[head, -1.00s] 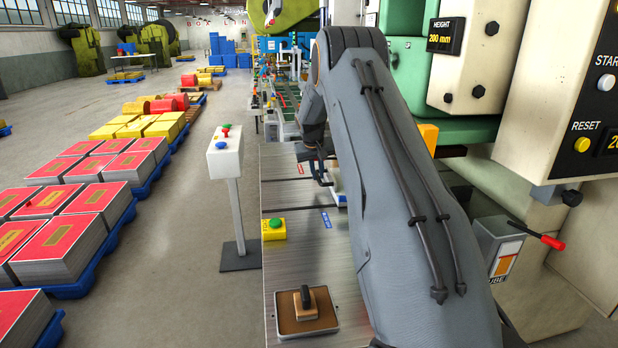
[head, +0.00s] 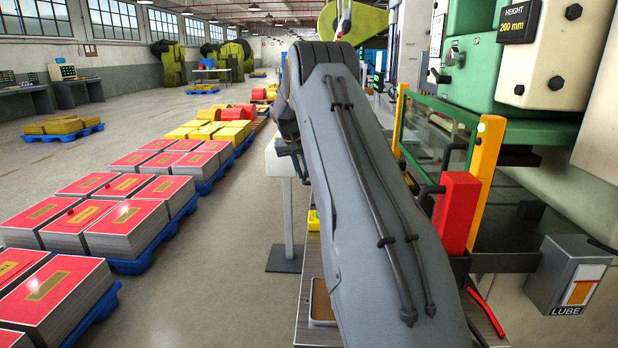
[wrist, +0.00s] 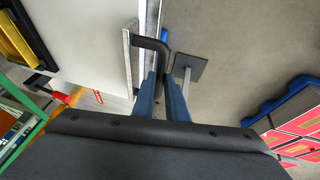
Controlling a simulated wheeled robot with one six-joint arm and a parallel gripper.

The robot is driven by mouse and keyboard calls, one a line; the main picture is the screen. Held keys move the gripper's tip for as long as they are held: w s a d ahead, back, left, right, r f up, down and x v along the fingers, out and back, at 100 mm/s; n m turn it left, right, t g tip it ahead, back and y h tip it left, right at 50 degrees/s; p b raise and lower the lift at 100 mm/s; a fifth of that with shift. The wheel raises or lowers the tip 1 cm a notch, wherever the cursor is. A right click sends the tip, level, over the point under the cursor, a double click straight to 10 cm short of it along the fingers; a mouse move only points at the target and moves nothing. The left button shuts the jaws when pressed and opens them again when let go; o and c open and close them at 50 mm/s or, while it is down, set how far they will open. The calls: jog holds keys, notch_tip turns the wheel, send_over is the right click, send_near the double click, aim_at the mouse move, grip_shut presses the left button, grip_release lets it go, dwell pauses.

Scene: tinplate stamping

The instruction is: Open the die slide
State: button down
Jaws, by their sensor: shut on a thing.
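In the wrist view, my gripper (wrist: 163,88) has its two blue fingers closed around a black bent handle (wrist: 152,43). The handle sticks out from a narrow grey metal edge (wrist: 129,62) beside a broad pale surface (wrist: 85,25). This edge looks like the front of the die slide, but I cannot tell how far the slide is drawn out. In the head view, my grey arm fills the middle and hides the gripper, the handle and the slide.
A green-framed guard (head: 437,107) with a red post (head: 456,212) and a yellow post (head: 486,180) stands right of my arm. A LUBE box (head: 568,275) is at the lower right. Red stacks (head: 98,228) on blue pallets line the left.

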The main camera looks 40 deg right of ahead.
jog(key=shift+w+a+f, duration=0.1)
jog(key=shift+w+a, duration=0.5)
jog(key=shift+a, duration=0.25)
jog(key=c, duration=1.8)
grip_release()
jog(key=shift+o, duration=0.2)
jog(key=b+v, duration=0.1)
jog(key=v, duration=0.6)
jog(key=shift+r+b, duration=0.3)
jog(key=shift+r, duration=0.1)
jog(key=shift+a, duration=0.2)
